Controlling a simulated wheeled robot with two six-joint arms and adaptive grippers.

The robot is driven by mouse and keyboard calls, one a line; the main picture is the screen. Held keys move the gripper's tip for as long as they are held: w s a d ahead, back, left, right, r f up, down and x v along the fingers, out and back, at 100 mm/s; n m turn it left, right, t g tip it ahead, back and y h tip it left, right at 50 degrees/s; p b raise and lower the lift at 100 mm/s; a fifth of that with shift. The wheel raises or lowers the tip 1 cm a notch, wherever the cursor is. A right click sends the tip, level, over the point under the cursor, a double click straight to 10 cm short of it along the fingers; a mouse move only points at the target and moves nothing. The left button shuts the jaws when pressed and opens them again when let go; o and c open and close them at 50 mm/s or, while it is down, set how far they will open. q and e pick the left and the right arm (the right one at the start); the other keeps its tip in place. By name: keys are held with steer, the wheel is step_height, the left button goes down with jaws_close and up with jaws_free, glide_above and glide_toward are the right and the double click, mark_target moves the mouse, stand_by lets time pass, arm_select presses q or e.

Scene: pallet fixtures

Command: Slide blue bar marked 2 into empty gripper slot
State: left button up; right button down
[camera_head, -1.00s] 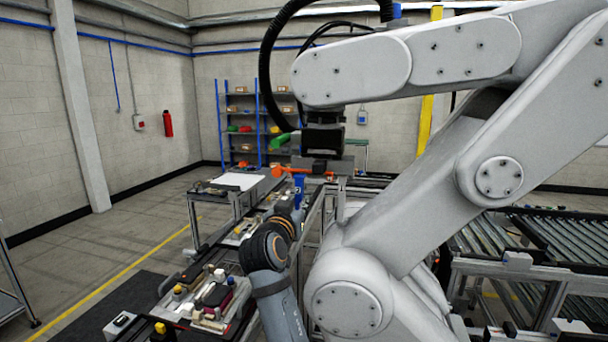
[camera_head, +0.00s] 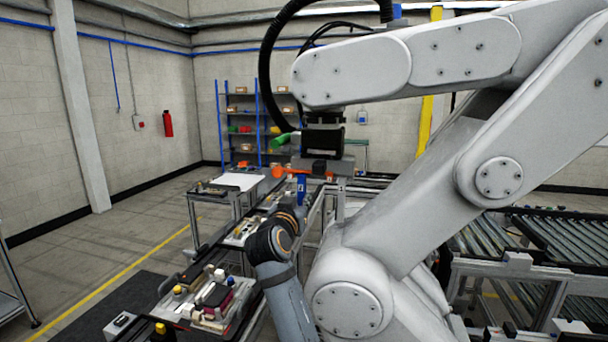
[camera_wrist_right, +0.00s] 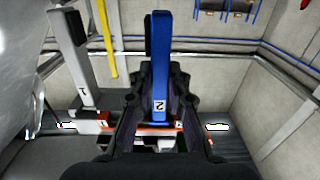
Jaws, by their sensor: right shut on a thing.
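The blue bar marked 2 (camera_wrist_right: 160,85) stands upright between the dark fingers of my right gripper (camera_wrist_right: 150,115), which is shut on it. In the head view the blue bar (camera_head: 301,188) is just below the orange-ended tool (camera_head: 300,170) hanging from the big grey robot arm. My right gripper (camera_head: 296,210) is below the bar and partly hidden by my wrist. In the wrist view a grey bar marked 1 (camera_wrist_right: 84,98) stands to the left, and an orange strip (camera_wrist_right: 95,127) shows near both bars. The empty slot is not clearly visible. My left gripper is not in view.
The big grey robot arm (camera_head: 400,230) fills the right side, close to my right arm. A fixture line with trays of small parts (camera_head: 205,300) runs below left. Roller conveyors (camera_head: 500,240) stand at right. The floor at left is mostly clear.

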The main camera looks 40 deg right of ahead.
steer(key=shift+w+d, duration=0.15)
steer(key=shift+d, duration=0.05)
stand_by(0.5)
steer(key=shift+w+d, duration=0.5)
steer(key=shift+d, duration=0.05)
steer(key=shift+d, duration=0.1)
steer(key=shift+f+b, duration=0.15)
steer(key=shift+b, duration=0.25)
steer(key=c, duration=1.2)
jaws_free()
